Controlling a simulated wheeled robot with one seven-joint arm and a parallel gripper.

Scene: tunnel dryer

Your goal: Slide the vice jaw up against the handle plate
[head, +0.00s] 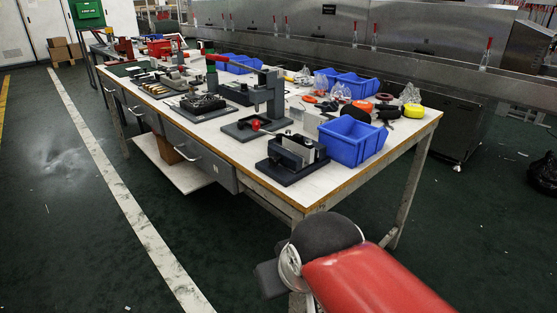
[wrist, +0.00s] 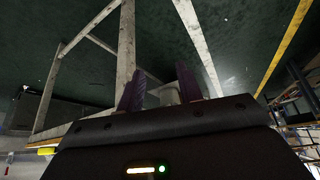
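A small vice (head: 280,172) with a black base stands near the front corner of the workbench. A light metal plate or block (head: 297,152) sits between its dark parts. At this size I cannot tell the vice jaw from the handle plate, nor the gap between them. My gripper (wrist: 160,78) shows two purple fingers spread apart with nothing between them. In the head view my arm is at the lower right, in front of and below the bench corner; the fingers are not clearly visible there. The wrist view shows floor and bench legs, not the vice.
The workbench (head: 310,205) carries a blue bin (head: 352,142) just right of the vice and a grey press with a red handle (head: 262,95) behind it. Yellow and orange tape rolls (head: 413,111) lie farther right. Open green floor surrounds the bench's near side.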

